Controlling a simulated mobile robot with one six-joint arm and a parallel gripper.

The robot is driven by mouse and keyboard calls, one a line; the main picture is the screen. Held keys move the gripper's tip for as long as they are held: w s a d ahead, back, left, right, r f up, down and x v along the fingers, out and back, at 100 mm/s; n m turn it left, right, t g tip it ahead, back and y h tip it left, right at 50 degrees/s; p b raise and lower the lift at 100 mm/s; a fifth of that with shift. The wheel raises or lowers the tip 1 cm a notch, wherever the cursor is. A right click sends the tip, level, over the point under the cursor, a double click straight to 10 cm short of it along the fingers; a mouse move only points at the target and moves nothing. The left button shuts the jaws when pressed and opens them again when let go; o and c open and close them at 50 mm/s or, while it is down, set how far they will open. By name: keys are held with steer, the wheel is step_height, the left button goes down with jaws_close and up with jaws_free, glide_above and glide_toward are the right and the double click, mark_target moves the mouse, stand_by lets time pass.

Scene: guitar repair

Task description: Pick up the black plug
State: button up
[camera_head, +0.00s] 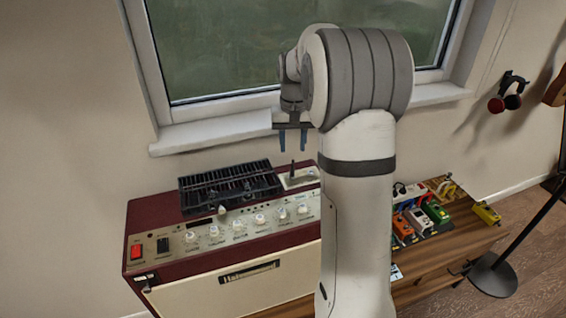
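My gripper (293,140) hangs in the air in front of the window sill, above the right part of the amplifier top. Its two fingers point down and are apart, with nothing seen between them. Below it, a small thin dark upright piece (293,168) stands at a pale box (302,178) on the amplifier. It may be the black plug, but it is too small to tell. The gripper is apart from it. My arm hides the area to the right of the box.
The dark red amplifier (160,212) has a row of knobs and a red switch (136,251). A black slatted rack (228,186) lies on top. Several coloured pedals (437,212) sit on the wooden cabinet (460,240) at right. The window sill (215,132) is behind.

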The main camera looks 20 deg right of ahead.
mark_target(292, 168)
steer(key=shift+w+f, duration=0.2)
steer(key=shift+w, duration=0.05)
steer(key=f, duration=0.2)
steer(key=f+p, duration=0.1)
steer(key=f, duration=0.1)
steer(key=f+p, duration=0.1)
steer(key=f, duration=0.2)
steer(key=shift+s+f, duration=0.1)
steer(key=shift+s, duration=0.15)
jaws_close()
